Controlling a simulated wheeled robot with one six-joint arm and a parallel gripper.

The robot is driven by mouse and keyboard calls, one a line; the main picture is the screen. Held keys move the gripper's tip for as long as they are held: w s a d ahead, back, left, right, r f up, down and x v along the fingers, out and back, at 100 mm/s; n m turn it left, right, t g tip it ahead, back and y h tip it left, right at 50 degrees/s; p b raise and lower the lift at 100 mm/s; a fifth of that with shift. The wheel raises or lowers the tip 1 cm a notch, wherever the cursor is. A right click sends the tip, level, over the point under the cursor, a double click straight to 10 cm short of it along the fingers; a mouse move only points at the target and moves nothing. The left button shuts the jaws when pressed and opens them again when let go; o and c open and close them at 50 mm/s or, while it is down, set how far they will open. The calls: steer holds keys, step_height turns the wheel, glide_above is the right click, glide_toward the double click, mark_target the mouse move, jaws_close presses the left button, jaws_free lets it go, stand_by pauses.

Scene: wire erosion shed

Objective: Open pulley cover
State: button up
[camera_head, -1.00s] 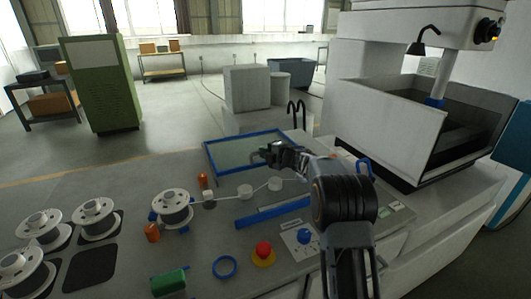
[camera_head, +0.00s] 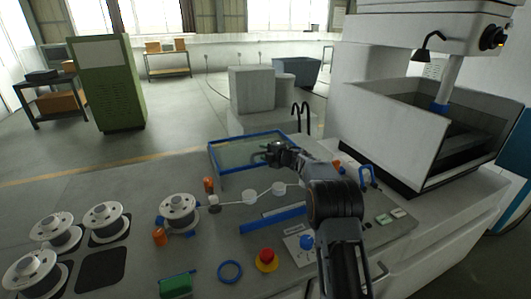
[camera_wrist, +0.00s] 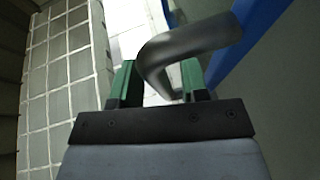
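The pulley cover is a blue-framed, see-through panel (camera_head: 213,158) at the back of the grey worktop. I cannot tell for sure whether it lies flat or is slightly raised. My gripper (camera_head: 274,152) is at its right half, and my arm hides its right part. In the wrist view, a dark, bent bar handle (camera_wrist: 190,45) passes between the green finger pads of my gripper (camera_wrist: 160,80). A blue strip (camera_wrist: 258,28) runs along the right side there.
White pulleys (camera_head: 250,196) and a wire spool (camera_head: 179,211) stand in front of the cover. A blue bar (camera_head: 270,221), a red button (camera_head: 267,255) and a blue knob (camera_head: 307,242) are nearer. The white machine tank (camera_head: 400,120) stands to the right.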

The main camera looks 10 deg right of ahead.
steer(key=shift+f, duration=0.1)
steer(key=b+v, duration=0.2)
steer(key=v, duration=1.1)
steer(key=shift+s+d, duration=0.2)
steer(key=shift+s, duration=0.1)
